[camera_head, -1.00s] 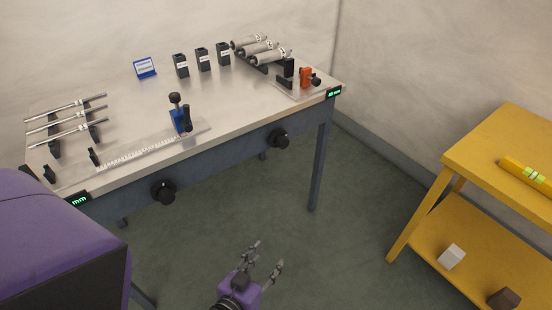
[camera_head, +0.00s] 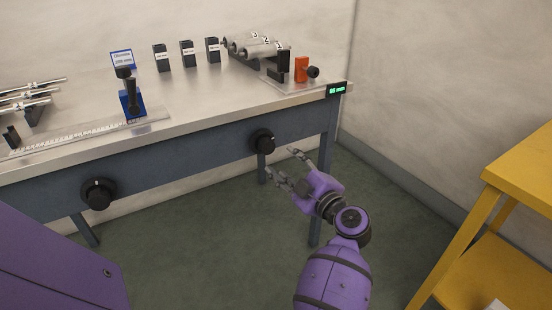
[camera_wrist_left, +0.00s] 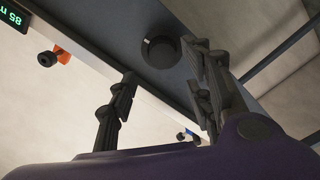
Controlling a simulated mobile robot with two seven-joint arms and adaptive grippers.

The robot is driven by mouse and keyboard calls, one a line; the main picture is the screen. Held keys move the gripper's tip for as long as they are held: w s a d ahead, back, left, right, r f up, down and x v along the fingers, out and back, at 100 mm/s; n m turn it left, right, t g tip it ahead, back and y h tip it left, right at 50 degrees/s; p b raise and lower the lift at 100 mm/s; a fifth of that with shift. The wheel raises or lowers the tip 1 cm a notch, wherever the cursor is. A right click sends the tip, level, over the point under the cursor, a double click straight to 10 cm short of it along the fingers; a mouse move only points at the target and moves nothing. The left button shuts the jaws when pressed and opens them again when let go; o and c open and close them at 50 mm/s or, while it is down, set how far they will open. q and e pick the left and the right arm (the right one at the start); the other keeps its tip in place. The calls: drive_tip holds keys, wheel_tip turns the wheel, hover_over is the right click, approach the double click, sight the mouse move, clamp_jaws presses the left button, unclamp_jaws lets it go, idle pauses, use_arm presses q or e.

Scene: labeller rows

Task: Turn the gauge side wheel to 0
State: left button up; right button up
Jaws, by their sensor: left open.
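Two black wheels sit on the table's grey front rail. The right one (camera_head: 264,142) is below the orange and black gauge fixture (camera_head: 301,68) and its green display (camera_head: 337,90), which seems to read about 85 mm. The other wheel (camera_head: 98,193) is farther left. My left gripper (camera_head: 282,168) is open and empty, just in front of and below the right wheel. In the left wrist view that wheel (camera_wrist_left: 160,51) shows between and beyond the spread fingers, apart from them. The display (camera_wrist_left: 12,16) also shows there. My right gripper is out of view.
The table top (camera_head: 200,100) holds a blue stop (camera_head: 132,104) on a ruled rail, black blocks (camera_head: 187,54), grey rollers (camera_head: 255,45) and rods (camera_head: 30,92). A yellow shelf (camera_head: 520,175) stands at right. Floor before the table is free.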

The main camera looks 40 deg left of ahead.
sight(271, 146)
use_arm(q)
drive_tip(key=b+x, duration=0.1)
drive_tip(key=x, duration=0.6)
drive_tip(key=shift+c, duration=0.5)
drive_tip(key=shift+r, duration=0.1)
drive_tip(key=c, duration=0.9)
drive_tip(key=shift+c, duration=0.2)
drive_tip(key=shift+r, duration=0.1)
drive_tip(key=shift+c, duration=0.2)
